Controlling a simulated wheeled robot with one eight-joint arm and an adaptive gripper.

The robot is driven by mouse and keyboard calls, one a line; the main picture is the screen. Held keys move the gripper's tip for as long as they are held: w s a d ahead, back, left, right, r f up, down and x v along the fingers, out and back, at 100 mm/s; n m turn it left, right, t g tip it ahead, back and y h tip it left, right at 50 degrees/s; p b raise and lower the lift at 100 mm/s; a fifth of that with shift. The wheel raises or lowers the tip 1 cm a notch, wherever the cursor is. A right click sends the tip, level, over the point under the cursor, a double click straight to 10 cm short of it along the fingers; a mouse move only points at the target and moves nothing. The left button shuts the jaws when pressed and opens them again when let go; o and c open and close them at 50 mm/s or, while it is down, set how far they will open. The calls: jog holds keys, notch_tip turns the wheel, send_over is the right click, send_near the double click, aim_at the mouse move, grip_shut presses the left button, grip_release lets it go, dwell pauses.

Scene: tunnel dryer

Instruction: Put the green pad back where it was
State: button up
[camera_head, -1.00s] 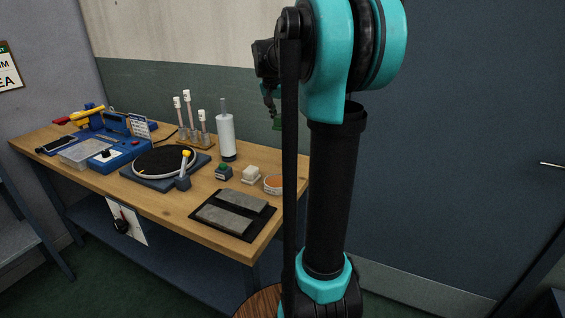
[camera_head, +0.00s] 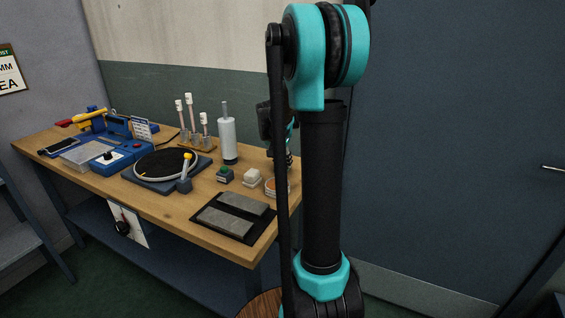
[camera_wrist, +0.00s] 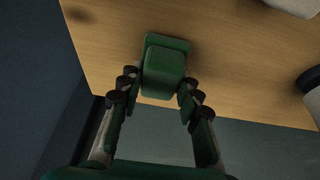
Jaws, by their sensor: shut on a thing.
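The green pad (camera_wrist: 165,68) is a small block with a wider green part at its far end. In the wrist view it sits between the two fingers of my gripper (camera_wrist: 158,82), which is shut on it. Behind it is the wooden table top (camera_wrist: 225,60); I cannot tell whether pad and table touch. In the head view my gripper (camera_head: 289,152) is mostly hidden behind my arm, by the table's right end, and the pad is not visible there.
A green-topped dark block (camera_head: 224,174), a white block (camera_head: 252,177) and an orange-filled round dish (camera_head: 271,188) stand near the table's right end. A white bottle (camera_head: 227,138) stands behind them. Grey slabs on a black mat (camera_head: 247,236) lie in front.

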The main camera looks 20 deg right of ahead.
jog(key=shift+f, duration=0.2)
jog(key=o, duration=1.1)
jog(key=v, duration=1.2)
